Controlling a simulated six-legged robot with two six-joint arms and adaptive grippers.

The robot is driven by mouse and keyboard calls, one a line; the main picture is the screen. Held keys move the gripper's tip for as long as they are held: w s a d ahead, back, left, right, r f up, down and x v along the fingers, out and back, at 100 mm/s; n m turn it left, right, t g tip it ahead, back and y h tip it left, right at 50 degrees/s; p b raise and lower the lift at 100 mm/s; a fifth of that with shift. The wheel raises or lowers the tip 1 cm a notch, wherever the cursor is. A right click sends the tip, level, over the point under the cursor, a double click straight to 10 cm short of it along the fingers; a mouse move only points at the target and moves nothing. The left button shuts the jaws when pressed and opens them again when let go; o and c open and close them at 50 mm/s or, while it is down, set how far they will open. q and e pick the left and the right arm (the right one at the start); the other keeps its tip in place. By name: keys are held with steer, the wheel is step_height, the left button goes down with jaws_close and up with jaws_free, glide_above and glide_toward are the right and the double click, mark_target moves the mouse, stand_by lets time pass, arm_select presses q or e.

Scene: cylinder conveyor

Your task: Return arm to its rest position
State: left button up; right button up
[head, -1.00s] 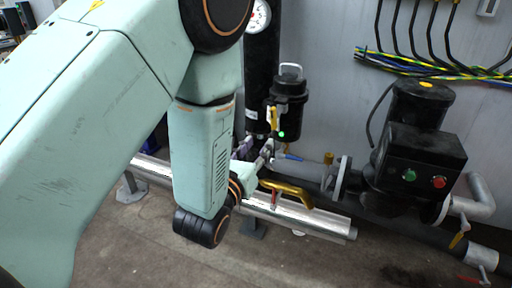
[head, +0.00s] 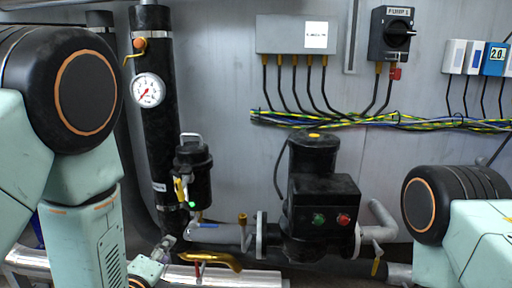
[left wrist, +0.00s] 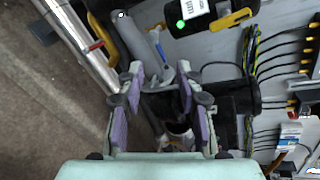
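My left arm fills the left side of the head view, its upper links bent down. My left gripper (head: 166,247) shows small and partly at the bottom of that view, in front of the pipes. In the left wrist view my left gripper (left wrist: 160,82) is open, with its two purple-padded fingers apart and nothing held between them. Pipework lies beyond the fingers. A black joint and pale green link of my right arm show at the right of the head view; the right gripper is out of view.
A black pump with a green and a red button (head: 320,218) stands between the arms. A black canister (head: 193,172), a gauge (head: 147,90) on a vertical pipe, and a yellow handle (head: 212,260) are near the left arm. Cables (head: 350,122) run along the wall.

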arm_select(q)
steer(key=s+a+f+n+g, duration=0.2)
steer(key=s+f+n+g, duration=0.5)
steer(key=s+f+n, duration=0.65)
steer(key=s+f+n+g, duration=0.4)
steer(key=s+f+n, duration=0.1)
steer(key=s, duration=0.5)
steer(key=s+f+n+g, duration=0.3)
steer(key=s+f, duration=0.3)
steer(key=s, duration=0.4)
steer(key=shift+s+a+n+g, duration=0.25)
steer(key=shift+a+n+g, duration=0.15)
steer(key=shift+n, duration=0.45)
steer(key=shift+f, duration=0.1)
